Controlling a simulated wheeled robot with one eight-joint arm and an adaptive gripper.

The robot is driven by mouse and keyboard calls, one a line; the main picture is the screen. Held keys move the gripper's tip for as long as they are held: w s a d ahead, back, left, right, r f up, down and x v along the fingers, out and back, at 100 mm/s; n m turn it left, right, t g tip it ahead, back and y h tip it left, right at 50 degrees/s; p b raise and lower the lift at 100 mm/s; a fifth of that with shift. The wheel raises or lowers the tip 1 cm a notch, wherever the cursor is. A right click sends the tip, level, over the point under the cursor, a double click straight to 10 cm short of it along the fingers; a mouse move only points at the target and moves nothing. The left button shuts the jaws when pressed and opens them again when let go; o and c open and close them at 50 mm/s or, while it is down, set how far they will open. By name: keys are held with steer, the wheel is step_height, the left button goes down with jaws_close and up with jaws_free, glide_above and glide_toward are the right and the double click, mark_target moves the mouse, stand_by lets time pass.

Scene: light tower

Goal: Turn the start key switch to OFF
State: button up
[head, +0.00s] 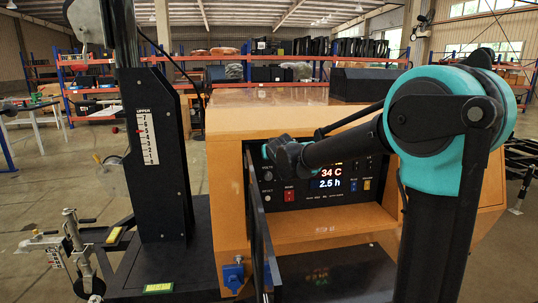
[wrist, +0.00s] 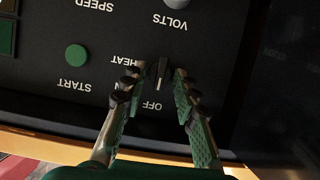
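The start key switch (wrist: 159,72) is a small dark knob on the black control panel (wrist: 225,50), upside down in the wrist view. The word OFF shows just below it, HEAT to its left. Its handle looks roughly upright in the picture; its exact setting is hard to tell. My gripper (wrist: 156,74) is open, one fingertip on each side of the switch, with small gaps between them and it. In the head view my gripper (head: 272,152) is at the left part of the panel (head: 325,194); the arm hides the switch there.
A green button (wrist: 76,54) labelled START is left of the fingers. A grey knob (wrist: 178,4) is near VOLTS. In the head view, an open dark door (head: 257,222) stands just left of the panel. The orange housing (head: 225,165) surrounds the recess. A display (head: 327,177) glows.

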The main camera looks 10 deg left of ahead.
steer(key=shift+s, duration=0.1)
steer(key=v, duration=1.1)
steer(key=shift+s+r, duration=0.2)
steer(key=shift+s, duration=0.15)
steer(key=shift+d, duration=0.15)
steer(key=s+d+f+m+g+h, duration=0.25)
steer(key=s+d+f, duration=0.55)
steer(key=d+f, duration=0.4)
steer(key=s+d+f+m+g+h, duration=0.15)
steer(key=s+d+f+g, duration=0.25)
steer(key=s+d+f, duration=0.6)
steer(key=s+d+f+g, duration=0.2)
steer(key=s+d+f, duration=0.2)
steer(key=s+f, duration=0.5)
steer(key=shift+s+d+f+n, duration=0.25)
steer(key=shift+s+f+n, duration=0.05)
steer(key=shift+s+f, duration=0.05)
